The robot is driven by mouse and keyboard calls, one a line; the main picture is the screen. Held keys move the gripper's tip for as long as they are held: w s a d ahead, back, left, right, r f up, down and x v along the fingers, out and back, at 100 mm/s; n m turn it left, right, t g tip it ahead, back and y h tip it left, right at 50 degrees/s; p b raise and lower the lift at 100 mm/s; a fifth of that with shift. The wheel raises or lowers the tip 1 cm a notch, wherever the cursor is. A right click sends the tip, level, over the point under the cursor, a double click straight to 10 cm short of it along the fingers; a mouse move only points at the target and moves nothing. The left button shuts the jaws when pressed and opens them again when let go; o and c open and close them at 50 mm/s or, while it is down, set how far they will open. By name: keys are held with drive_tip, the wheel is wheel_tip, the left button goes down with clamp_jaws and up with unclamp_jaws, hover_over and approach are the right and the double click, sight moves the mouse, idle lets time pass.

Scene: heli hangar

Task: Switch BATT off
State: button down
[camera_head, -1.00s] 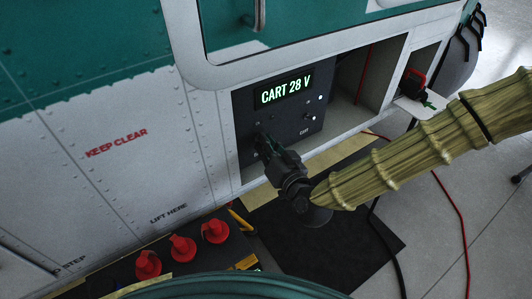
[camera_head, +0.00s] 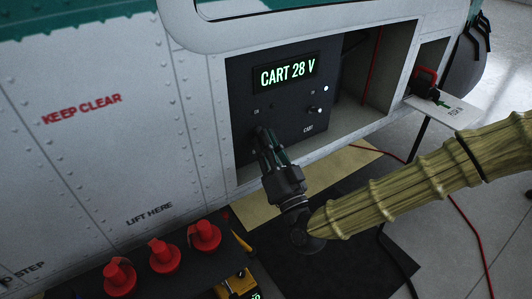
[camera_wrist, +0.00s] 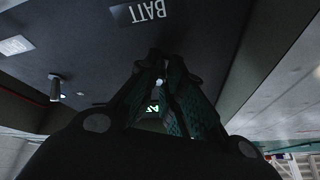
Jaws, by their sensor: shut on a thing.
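The dark control panel (camera_head: 292,115) sits in an open bay of the helicopter's side, with a lit display (camera_head: 287,74) reading "CART 28 V". My gripper (camera_head: 261,136) is at the panel's lower left, its fingers against or very near the panel face. In the wrist view the BATT label (camera_wrist: 139,12) shows upside down, just beyond my gripper's fingertips (camera_wrist: 160,62). The fingers are shut on the BATT switch, which they mostly hide; its lever position cannot be told. The CART switch (camera_head: 284,111) stands to the right on the panel, clear of my gripper, and shows in the wrist view (camera_wrist: 56,88).
Several red knobs (camera_head: 204,236) stand on a dark surface at the lower left. A red-handled plug (camera_head: 426,84) sits by a small shelf right of the bay. Cables run across the floor at right.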

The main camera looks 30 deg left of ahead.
drive_tip(key=shift+f+t+y+b, duration=0.25)
drive_tip(key=shift+y+b, duration=0.25)
drive_tip(key=shift+b, duration=0.3)
drive_tip(key=c, duration=1.8)
unclamp_jaws()
drive_tip(key=shift+o, duration=0.2)
drive_tip(key=v, duration=1.1)
drive_tip(key=shift+s+d+f, duration=0.15)
drive_tip(key=shift+s+d, duration=0.1)
drive_tip(key=shift+d, duration=0.05)
